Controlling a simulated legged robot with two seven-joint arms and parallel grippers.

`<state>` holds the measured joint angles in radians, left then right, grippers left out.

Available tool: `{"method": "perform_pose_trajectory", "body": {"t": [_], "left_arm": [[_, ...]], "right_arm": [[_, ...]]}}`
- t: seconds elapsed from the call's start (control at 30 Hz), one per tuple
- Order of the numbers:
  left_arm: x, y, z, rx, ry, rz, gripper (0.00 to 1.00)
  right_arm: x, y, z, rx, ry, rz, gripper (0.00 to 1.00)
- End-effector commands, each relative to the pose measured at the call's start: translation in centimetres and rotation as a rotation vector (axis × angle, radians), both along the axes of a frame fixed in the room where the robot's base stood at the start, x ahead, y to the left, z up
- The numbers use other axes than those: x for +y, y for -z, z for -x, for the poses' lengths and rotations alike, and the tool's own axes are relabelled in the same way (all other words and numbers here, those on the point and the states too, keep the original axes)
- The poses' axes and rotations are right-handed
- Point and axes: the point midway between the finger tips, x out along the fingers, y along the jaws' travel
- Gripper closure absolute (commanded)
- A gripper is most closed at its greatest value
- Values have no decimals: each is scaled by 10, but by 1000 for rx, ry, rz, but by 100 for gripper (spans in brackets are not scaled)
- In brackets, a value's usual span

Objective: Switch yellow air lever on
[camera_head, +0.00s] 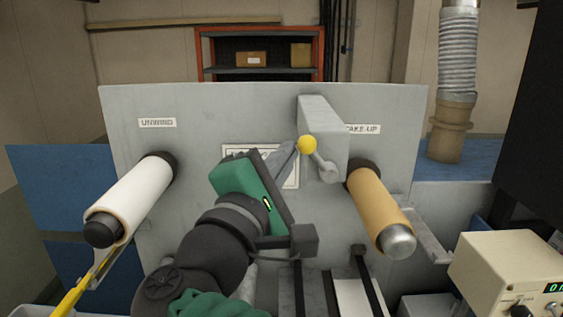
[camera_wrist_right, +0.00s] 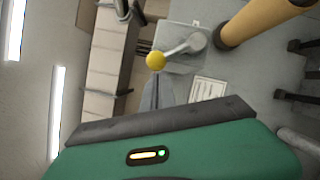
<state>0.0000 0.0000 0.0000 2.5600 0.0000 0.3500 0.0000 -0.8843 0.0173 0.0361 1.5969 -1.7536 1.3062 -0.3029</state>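The lever with a yellow ball knob (camera_head: 307,145) sticks out from a grey box (camera_head: 323,125) on the upright grey panel. Its short grey arm (camera_head: 322,166) runs from a pivot on the box up to the knob, tilted left. The knob also shows in the right wrist view (camera_wrist_right: 156,61), just beyond my fingertips. My right gripper (camera_head: 291,149), with its green body, reaches up from below. Its grey fingers look closed together, with tips close to the knob's left side. I cannot tell whether they touch it. My left gripper is out of view.
The white unwind roll (camera_head: 133,200) juts out at left and the tan take-up roll (camera_head: 380,210) at right, near the lever. A yellow-ended bar (camera_head: 72,297) is at lower left. A beige control box (camera_head: 510,275) stands at lower right.

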Motion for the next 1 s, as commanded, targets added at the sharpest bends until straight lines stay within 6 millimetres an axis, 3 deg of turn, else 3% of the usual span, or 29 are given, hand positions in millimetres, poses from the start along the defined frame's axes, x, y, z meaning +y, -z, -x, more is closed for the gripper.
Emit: {"method": "perform_pose_trajectory", "body": {"t": [0.27, 1.0], "left_arm": [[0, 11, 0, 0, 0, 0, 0], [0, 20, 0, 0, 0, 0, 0]], "right_arm": [[-10, -9, 0, -3, 5, -153, 100], [-54, -39, 0, -3, 7, -849, 100]]}}
